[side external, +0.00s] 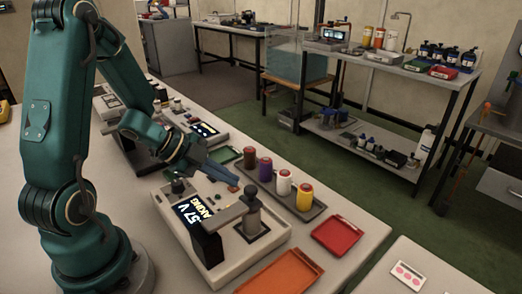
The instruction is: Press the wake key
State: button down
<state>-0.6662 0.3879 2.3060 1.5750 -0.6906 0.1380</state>
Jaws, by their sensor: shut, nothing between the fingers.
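A pale bench device (272,241) stands near the front of the table. It has a tilted dark display (194,213) with white characters that look like "57 V" and yellow letters ending in "AKING", seen sideways. A grey cylinder post (252,213) stands on it beside a grey bar. Small greenish and reddish spots show on its panel behind the display, but I cannot tell which one is the wake key. My gripper (237,184) is shut and empty, its blue-grey fingers slanting down over the back part of the device. I cannot tell whether the tips touch anything.
A dark tray (312,213) holds brown, purple, white and yellow-red jars just right of my gripper. A red tray (336,236) and an orange tray (281,272) lie in front. Another device with a lit display (205,130) stands behind. Bare table lies at the left.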

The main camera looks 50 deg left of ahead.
aim_at(229, 188)
jog(key=shift+r, duration=0.1)
dwell(0.3)
jog(key=shift+r, duration=0.65)
jog(key=shift+r, duration=0.1)
jog(key=shift+r, duration=2.4)
jog(key=shift+d, duration=0.1)
